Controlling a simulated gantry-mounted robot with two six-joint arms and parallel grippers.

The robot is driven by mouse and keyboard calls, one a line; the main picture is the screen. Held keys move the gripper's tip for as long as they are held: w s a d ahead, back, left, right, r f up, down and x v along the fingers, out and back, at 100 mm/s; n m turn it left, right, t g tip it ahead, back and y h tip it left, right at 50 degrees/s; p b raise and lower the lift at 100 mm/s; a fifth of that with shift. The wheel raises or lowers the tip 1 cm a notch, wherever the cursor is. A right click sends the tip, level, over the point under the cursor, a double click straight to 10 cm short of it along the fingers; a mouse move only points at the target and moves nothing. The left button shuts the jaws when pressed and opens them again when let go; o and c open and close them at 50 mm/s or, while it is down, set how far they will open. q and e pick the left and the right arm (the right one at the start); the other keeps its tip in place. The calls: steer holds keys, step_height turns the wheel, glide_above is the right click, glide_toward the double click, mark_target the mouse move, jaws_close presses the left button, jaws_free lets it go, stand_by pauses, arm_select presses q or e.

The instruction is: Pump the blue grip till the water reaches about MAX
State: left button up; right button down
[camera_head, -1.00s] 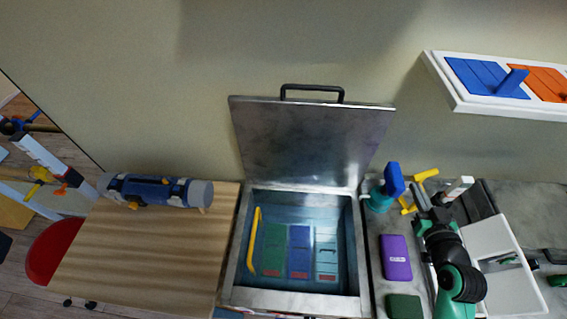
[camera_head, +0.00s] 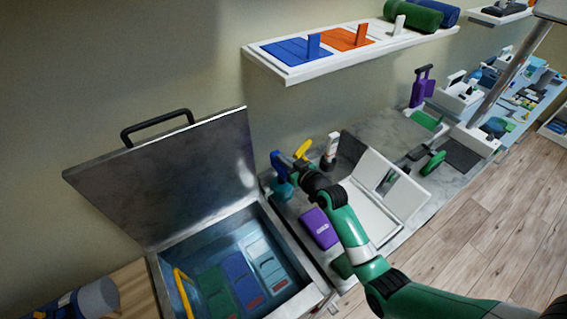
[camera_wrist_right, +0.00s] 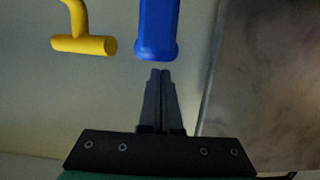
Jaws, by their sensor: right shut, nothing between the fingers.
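The blue grip (camera_head: 277,158) stands on a teal base (camera_head: 283,190) beside the open metal tank (camera_head: 164,275). In the right wrist view the blue grip (camera_wrist_right: 157,28) hangs straight ahead of the fingertips, with a small gap. My right gripper (camera_head: 289,161) is shut and empty, close to the grip; its closed fingers show in the right wrist view (camera_wrist_right: 160,72). Water covers the tank floor, where green, blue and pale packs (camera_head: 236,283) lie. I cannot make out a MAX mark. My left gripper is out of view.
A yellow T-handle (camera_head: 302,149) stands just behind the grip, and a white-topped grip (camera_head: 332,145) is to its right. The raised tank lid (camera_head: 170,180) is close on the left. A purple case (camera_head: 319,229) lies in front. A shelf (camera_head: 290,75) hangs above.

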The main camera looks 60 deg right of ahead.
steer(key=shift+f, duration=0.4)
step_height(320, 180, down, 6)
steer(key=b, duration=0.5)
steer(key=shift+r, duration=0.15)
step_height(320, 180, up, 5)
steer(key=p, duration=0.4)
steer(key=shift+w, duration=0.1)
steer(key=p+v, duration=0.2)
steer(key=v, duration=0.8)
steer(key=shift+f, duration=0.35)
stand_by(0.5)
